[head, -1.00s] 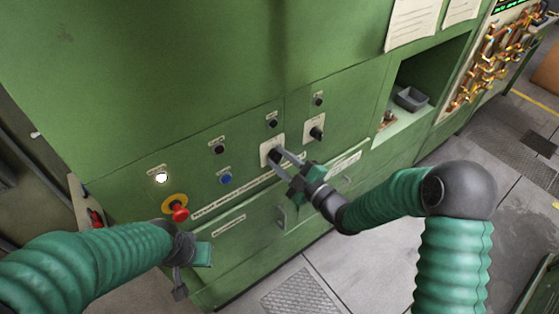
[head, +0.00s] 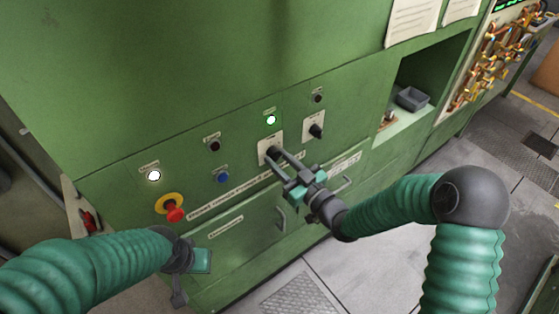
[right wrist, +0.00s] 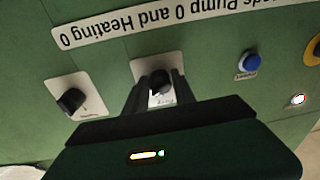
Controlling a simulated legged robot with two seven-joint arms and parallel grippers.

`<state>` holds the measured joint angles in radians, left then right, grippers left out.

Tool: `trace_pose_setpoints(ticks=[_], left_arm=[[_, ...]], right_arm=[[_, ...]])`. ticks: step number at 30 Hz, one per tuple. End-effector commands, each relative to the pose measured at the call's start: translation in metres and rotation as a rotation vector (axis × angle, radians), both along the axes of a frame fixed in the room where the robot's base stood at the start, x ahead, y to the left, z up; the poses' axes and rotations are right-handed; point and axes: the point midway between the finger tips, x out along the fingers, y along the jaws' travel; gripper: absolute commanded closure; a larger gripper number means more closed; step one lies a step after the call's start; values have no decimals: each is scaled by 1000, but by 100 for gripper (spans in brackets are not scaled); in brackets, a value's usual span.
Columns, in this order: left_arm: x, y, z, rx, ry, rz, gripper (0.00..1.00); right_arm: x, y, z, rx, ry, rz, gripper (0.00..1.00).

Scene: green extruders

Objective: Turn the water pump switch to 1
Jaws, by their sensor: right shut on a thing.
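The switch (head: 272,150) is a black knob on a white plate (head: 265,158) on the green panel. My right gripper (head: 277,158) has its fingers around this knob and is shut on it. In the right wrist view the knob (right wrist: 160,82) shows between the two dark fingertips, and its plate label is partly covered. The lamp (head: 271,120) above this switch glows green. A second black knob (head: 317,131) on a white plate sits to the right, untouched. My left gripper (head: 190,262) hangs low at the left, in front of the cabinet; its fingers are hard to make out.
A red emergency button (head: 174,213) on a yellow ring, a blue button (head: 223,178) and a lit white lamp (head: 154,175) are on the panel's left. An open niche with a grey tray (head: 411,98) is at the right. Floor space is free at lower right.

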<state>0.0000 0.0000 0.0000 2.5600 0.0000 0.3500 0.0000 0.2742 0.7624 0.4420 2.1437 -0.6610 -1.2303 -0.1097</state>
Motion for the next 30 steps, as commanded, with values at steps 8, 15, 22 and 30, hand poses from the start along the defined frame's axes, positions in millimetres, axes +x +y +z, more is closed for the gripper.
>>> trace_pose_setpoints(ticks=[8,15,22,30], left_arm=[[0,0,-1,0,0,0,100],[0,0,-1,0,0,0,100],[0,0,0,0,0,0,100],[0,0,0,0,0,0,100]], right_arm=[[1,-1,3,86,52,-4,100],[2,-1,5,106,64,-5,100],[2,-1,6,107,61,-4,100],[2,0,5,105,62,-4,48]])
